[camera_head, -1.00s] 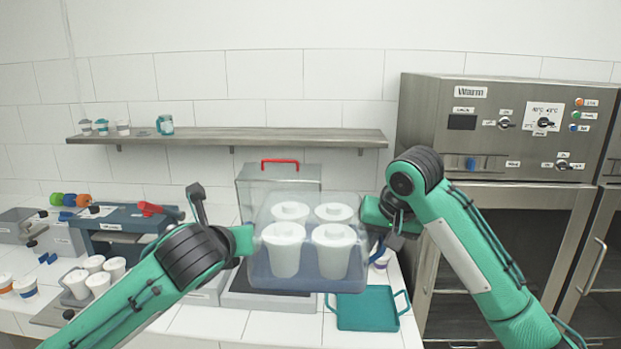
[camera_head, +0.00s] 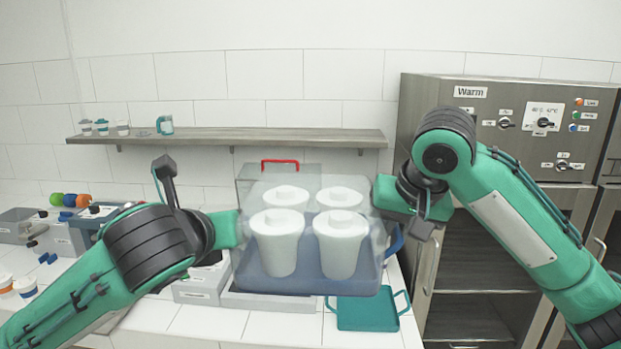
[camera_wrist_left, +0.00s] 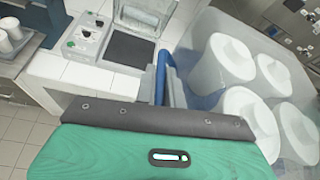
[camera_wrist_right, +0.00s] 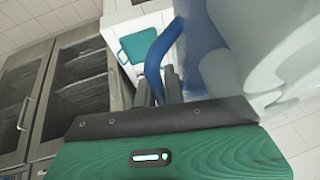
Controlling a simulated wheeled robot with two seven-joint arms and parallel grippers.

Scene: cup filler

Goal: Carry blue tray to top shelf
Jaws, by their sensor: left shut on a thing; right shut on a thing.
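The blue tray (camera_head: 305,287) hangs in the air over the counter, held between my two arms. It carries several white lidded cups (camera_head: 276,243) standing upright. My left gripper (camera_wrist_left: 165,95) is shut on the tray's left blue handle (camera_wrist_left: 161,72). My right gripper (camera_wrist_right: 160,95) is shut on its right blue handle (camera_wrist_right: 157,50). In the head view the fingers are mostly hidden behind my wrists and the tray. The wooden wall shelf (camera_head: 230,136) is behind and above the tray, with its right half bare.
Small cups (camera_head: 101,127) and a teal mug (camera_head: 164,125) stand on the shelf's left part. The steel warming cabinet (camera_head: 500,110) stands at the right. A clear box with a red handle (camera_head: 280,162) is behind the tray. A teal tray (camera_head: 366,312) lies on the counter below.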

